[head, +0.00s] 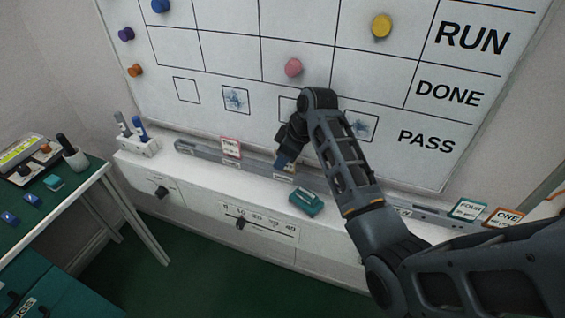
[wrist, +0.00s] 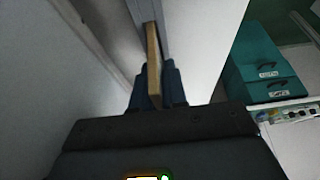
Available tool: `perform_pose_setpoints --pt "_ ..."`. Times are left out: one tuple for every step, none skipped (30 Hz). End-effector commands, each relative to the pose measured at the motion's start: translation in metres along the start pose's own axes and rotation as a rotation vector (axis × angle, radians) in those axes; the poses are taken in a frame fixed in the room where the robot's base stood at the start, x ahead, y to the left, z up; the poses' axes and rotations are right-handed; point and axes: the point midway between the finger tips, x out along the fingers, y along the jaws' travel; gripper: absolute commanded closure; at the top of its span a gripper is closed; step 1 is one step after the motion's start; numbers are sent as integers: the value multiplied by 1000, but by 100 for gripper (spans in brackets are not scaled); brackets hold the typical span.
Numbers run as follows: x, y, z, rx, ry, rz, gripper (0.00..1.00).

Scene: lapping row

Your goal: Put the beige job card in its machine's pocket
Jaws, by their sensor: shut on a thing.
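My gripper (head: 281,163) is low in front of the whiteboard, at the grey rail (head: 200,153) along its lower edge. In the wrist view, the beige job card (wrist: 153,62) shows nearly edge-on, upright between the two blue-grey fingers (wrist: 157,92), which are shut on it. The card's far end reaches toward the grey rail, and I cannot tell whether it touches it. In the head view the card is mostly hidden by my gripper. No machine's pocket can be made out for certain.
A red-edged card (head: 230,147) stands at the rail to the left; green FOUR (head: 467,209) and orange ONE (head: 505,217) cards stand far right. A teal eraser-like block (head: 306,202) lies on the white ledge below my gripper. A pen holder (head: 137,146) stands at the ledge's left end.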

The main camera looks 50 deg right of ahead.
Motion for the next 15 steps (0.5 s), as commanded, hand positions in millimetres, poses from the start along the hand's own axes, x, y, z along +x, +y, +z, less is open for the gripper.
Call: perform_pose_setpoints --pt "-1 0 -1 0 1 1 100" --pt "-2 0 -1 0 1 1 100" --pt "-2 0 -1 0 1 0 100" --pt "-2 0 -1 0 0 0 100" --pt "-2 0 -1 0 1 1 100" --pt "-1 0 -1 0 0 0 100" --pt "-1 0 0 0 0 0 100" --pt "0 0 0 0 0 0 100" --pt "1 0 1 0 0 0 100" --pt "2 0 1 0 0 0 87" --pt "1 0 0 0 1 1 84" --pt "1 0 0 0 0 1 80" --pt "1 0 0 0 0 0 77" --pt "1 0 0 0 0 0 74" --pt "1 0 0 0 0 0 70"
